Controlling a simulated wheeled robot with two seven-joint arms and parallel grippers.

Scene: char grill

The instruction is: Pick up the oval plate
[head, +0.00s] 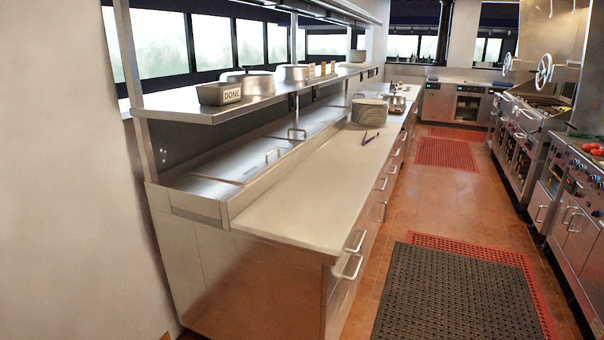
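Neither of my grippers shows in the head view.
Dark tongs (370,138) lie on the counter before the plates. The counter's near part (300,205) is bare. A "DONE" bin (219,93) and pots stand on the shelf. Mats (455,295) lie in the aisle; stoves (520,130) line its right side.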

